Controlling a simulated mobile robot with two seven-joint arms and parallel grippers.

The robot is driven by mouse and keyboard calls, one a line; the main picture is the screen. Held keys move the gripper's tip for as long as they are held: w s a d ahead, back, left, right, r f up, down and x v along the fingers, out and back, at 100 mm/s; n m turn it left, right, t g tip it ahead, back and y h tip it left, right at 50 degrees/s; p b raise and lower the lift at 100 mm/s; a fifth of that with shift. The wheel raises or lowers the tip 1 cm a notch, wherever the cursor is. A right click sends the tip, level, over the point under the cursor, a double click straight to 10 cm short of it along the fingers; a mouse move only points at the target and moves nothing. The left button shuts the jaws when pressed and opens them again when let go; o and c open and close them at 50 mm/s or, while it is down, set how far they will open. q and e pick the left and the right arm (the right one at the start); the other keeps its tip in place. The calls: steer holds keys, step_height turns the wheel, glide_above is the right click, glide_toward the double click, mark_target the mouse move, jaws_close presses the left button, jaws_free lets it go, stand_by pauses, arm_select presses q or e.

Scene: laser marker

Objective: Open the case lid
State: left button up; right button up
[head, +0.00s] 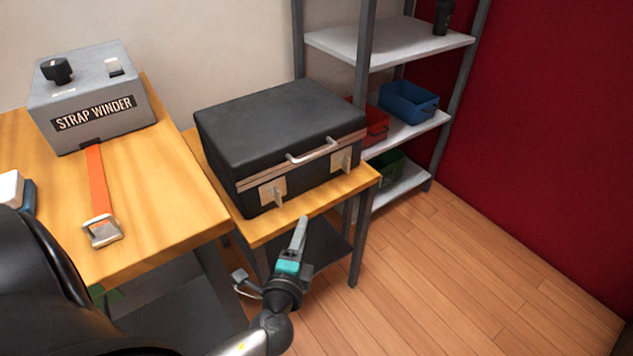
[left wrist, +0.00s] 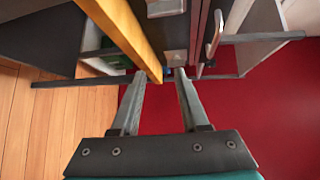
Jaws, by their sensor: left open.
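The black case (head: 278,122) lies flat on a small wooden table, with its lid (head: 275,115) closed. A pale handle (head: 312,152) is on its front edge, between a left latch (head: 272,192) and a right latch (head: 341,160). A tab stands out from each latch; I cannot tell whether they are fastened. My left gripper (head: 302,224) is in front of the case, just off the table's front edge, open and empty. In the left wrist view the fingers (left wrist: 159,80) are apart, and the handle (left wrist: 214,33) shows beyond them. My right gripper is not in view.
The small table's edge (head: 312,207) is close to my left gripper. A larger bench (head: 165,185) at left holds a strap winder (head: 95,95) with an orange strap (head: 97,180). A shelf rack (head: 390,45) with bins stands behind. Floor at right is clear.

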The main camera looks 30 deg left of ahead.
mark_target(317, 153)
arm_select(q)
step_height(317, 153, up, 7)
steer(key=m+t+y+b, duration=0.1)
steer(key=t+b, duration=0.1)
steer(key=t, duration=0.1)
steer(key=x, duration=1.4)
steer(key=shift+w+d+f, duration=0.1)
steer(key=shift+w+d, duration=0.05)
steer(key=shift+w+a, duration=0.25)
steer(key=shift+w, duration=0.35)
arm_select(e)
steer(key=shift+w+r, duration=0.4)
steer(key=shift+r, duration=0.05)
arm_select(q)
steer(key=c, duration=0.4)
jaws_close()
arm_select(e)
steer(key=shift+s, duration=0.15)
